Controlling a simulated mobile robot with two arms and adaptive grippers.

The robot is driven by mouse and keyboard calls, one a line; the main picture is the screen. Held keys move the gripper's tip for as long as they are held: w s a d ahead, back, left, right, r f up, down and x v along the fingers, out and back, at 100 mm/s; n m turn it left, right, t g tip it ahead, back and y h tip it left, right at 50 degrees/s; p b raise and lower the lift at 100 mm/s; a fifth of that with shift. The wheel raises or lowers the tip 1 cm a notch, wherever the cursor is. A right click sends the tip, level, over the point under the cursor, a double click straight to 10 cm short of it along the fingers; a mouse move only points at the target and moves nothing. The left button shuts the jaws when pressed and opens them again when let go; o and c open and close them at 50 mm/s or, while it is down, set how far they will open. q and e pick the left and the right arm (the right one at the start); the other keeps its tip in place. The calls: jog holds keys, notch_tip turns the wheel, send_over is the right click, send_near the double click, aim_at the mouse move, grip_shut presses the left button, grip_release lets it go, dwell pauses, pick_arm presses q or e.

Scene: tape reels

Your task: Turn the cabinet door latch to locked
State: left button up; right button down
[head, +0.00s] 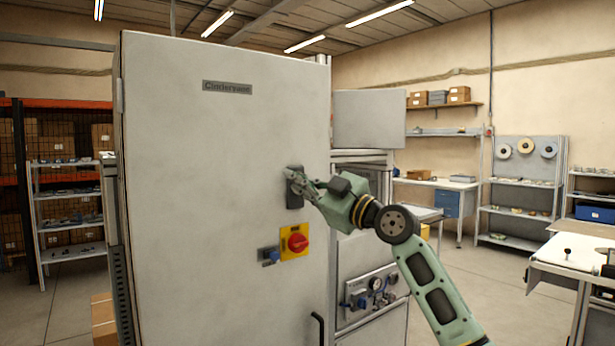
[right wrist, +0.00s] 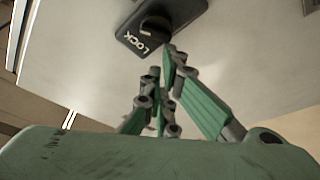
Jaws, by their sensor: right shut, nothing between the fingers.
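The tall grey cabinet door (head: 200,150) is closed and fills the left half of the head view. Its dark latch (head: 296,201) sits near the door's right edge. In the right wrist view the latch (right wrist: 188,10) is a black plate with the white word LOCK and a round knob, partly cut off by the top edge. My right gripper (head: 290,176) is shut and empty, its fingertips in front of the latch. In the right wrist view its fingertips (right wrist: 170,50) are just below the knob; I cannot tell whether they touch it. My left gripper is not in view.
A red rotary switch on a yellow plate (head: 295,242) and a small blue-grey fitting (head: 268,256) are below the latch. A black handle (head: 318,328) is lower down. A panel with gauges (head: 370,293) stands to the right. The floor farther right has free room.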

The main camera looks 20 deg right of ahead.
jog(key=shift+s+a+f+n+g+b, duration=0.1)
jog(key=shift+f+n+g+b, duration=0.15)
jog(key=shift+n, duration=0.6)
jog(key=shift+a+f+n+g+b, duration=0.1)
jog(key=shift+f+n+g+b, duration=0.2)
jog(key=shift+n, duration=0.55)
dwell(1.3)
jog(key=shift+a+f+n+g+y, duration=0.1)
jog(key=shift+f+n+g+y, duration=0.2)
jog(key=shift+n, duration=0.5)
jog(key=shift+f+n+g, duration=0.1)
jog(key=shift+n+g, duration=0.25)
jog(key=shift+n, duration=0.45)
dwell(1.8)
